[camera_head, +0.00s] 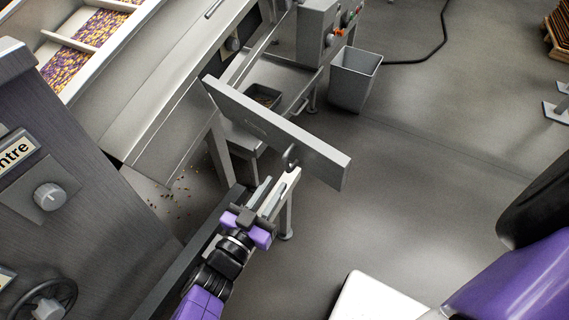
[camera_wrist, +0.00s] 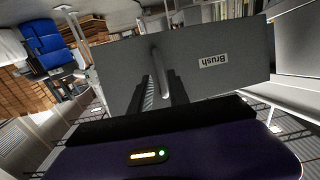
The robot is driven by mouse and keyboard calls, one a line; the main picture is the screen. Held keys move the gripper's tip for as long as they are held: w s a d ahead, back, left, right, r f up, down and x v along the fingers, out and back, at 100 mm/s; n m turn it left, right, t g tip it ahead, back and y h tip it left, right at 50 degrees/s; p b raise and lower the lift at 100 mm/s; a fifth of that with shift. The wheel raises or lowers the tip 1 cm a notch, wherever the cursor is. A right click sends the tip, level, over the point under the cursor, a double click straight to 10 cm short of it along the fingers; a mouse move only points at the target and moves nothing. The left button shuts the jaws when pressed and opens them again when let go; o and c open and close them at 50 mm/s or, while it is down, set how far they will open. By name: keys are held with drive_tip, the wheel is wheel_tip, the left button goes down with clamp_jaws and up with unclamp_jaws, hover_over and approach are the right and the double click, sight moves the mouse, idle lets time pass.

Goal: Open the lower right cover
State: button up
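The cover (camera_head: 275,130) is a flat grey panel that stands swung out from the machine in the head view.
Behind the cover is the grey machine frame with a small tray (camera_head: 264,94). A grey bin (camera_head: 354,80) stands on the floor beyond. A dark panel with a knob (camera_head: 50,196) and handwheel (camera_head: 42,300) is at left. Spilled candies (camera_head: 170,196) lie below.

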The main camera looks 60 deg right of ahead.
sight(288, 167)
drive_tip(key=d, duration=0.7)
drive_tip(key=shift+w+d, duration=0.2)
drive_tip(key=shift+d, duration=0.1)
clamp_jaws()
idle(1.2)
